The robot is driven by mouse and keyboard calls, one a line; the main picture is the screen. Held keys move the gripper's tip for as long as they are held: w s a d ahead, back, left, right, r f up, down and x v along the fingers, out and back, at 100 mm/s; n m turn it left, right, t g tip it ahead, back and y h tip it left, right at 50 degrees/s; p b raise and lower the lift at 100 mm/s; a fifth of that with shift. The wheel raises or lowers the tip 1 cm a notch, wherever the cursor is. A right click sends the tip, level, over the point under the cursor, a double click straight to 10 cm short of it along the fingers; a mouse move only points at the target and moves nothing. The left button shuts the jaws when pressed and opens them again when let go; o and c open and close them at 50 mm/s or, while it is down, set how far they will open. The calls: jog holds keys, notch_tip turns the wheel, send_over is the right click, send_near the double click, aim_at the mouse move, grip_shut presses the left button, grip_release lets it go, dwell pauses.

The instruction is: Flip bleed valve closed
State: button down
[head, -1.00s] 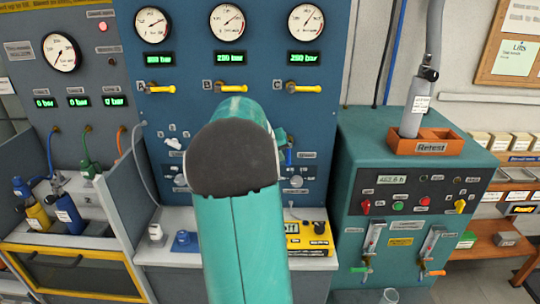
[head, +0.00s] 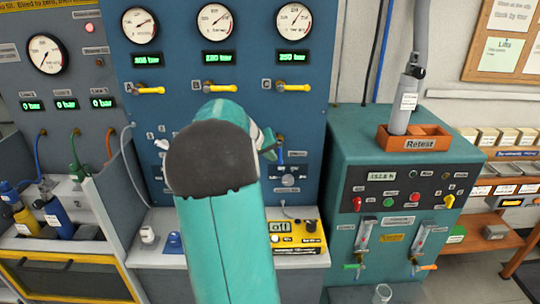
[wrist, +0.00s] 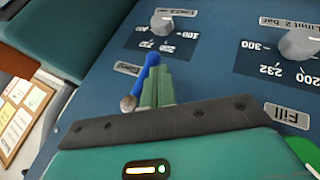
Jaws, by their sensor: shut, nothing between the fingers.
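The bleed valve is a blue lever (wrist: 138,80) on the blue panel, beside the "Bleed" label (wrist: 130,66) in the wrist view. Its lower end meets a rounded metal fitting. My gripper (wrist: 158,80) is shut and empty, its green fingers right beside the lever; whether they touch it I cannot tell. In the head view the blue lever (head: 279,158) shows just below my gripper (head: 268,146). My arm hides much of the panel's middle there.
The "Fill" label (wrist: 287,115) and grey knobs (wrist: 300,44) lie close by in the wrist view. In the head view, yellow-handled valves (head: 287,86) sit above. A yellow box (head: 298,240) stands on the bench below, and a teal cabinet (head: 345,145) is to the right.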

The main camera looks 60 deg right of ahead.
jog(key=shift+f, duration=0.1)
jog(key=s+d+n+g+h, duration=0.1)
jog(key=n+g+h, duration=0.1)
jog(key=g+h, duration=0.1)
jog(key=s+n+g+h, duration=0.2)
jog(key=g+h, duration=0.1)
jog(key=s+d+n+g+h, duration=0.1)
jog(key=s+n+g+h, duration=0.1)
jog(key=g+h, duration=0.1)
jog(key=shift+d+g+h, duration=0.3)
jog(key=shift+h, duration=0.3)
dwell(0.3)
jog(key=shift+s, duration=0.1)
dwell(0.5)
